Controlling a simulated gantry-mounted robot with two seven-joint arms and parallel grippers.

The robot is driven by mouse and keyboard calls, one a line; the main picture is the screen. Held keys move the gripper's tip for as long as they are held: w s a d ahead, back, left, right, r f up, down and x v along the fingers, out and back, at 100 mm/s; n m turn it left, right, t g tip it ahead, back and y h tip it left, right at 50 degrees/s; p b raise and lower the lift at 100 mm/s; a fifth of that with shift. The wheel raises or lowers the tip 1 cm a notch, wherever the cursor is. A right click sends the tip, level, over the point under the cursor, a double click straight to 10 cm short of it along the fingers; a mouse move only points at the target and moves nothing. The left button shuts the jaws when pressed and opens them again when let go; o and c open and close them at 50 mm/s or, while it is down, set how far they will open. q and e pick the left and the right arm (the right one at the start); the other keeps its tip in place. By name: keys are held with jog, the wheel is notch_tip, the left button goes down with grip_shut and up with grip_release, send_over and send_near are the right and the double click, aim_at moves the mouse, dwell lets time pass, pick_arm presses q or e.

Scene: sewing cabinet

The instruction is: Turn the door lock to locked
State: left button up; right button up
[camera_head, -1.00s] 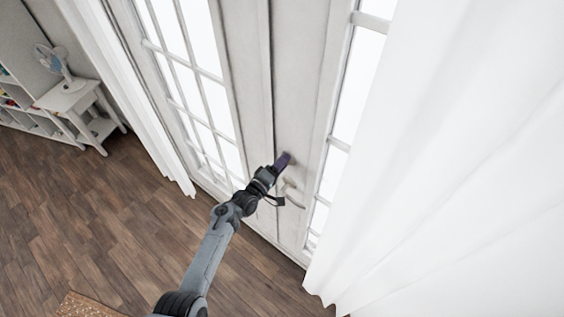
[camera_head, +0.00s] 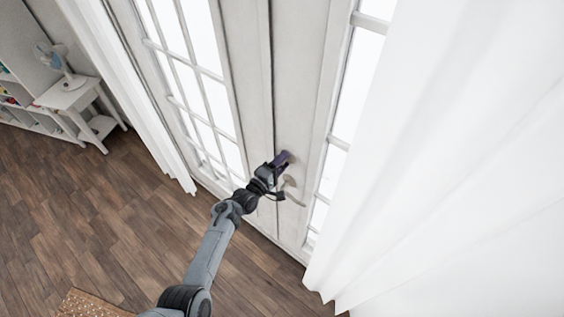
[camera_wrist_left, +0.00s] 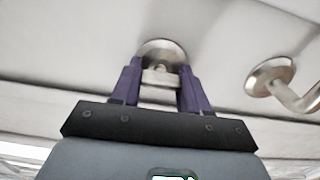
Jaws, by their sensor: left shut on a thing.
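The door (camera_head: 300,110) is a white double door with glass panes. The door lock (camera_wrist_left: 162,52) is a round metal plate with a small turn knob, seen in the left wrist view between my purple fingers. My left gripper (camera_head: 284,157) is at the door, just above the lever handle, and is shut on the lock's knob (camera_wrist_left: 160,77). It also shows in the left wrist view (camera_wrist_left: 160,85). In the head view the fingers mostly hide the lock. My right gripper is not in view.
The curved metal door handle (camera_wrist_left: 268,78) sits close to the right of the lock; it also shows in the head view (camera_head: 292,198). White curtains (camera_head: 450,170) hang at the right and left. A small table (camera_head: 75,98) with a fan stands far left. The wood floor is open.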

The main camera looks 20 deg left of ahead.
pick_arm(q)
jog(key=o, duration=1.1)
jog(key=shift+c, duration=0.2)
jog(key=v, duration=1.1)
jog(key=shift+p, duration=0.4)
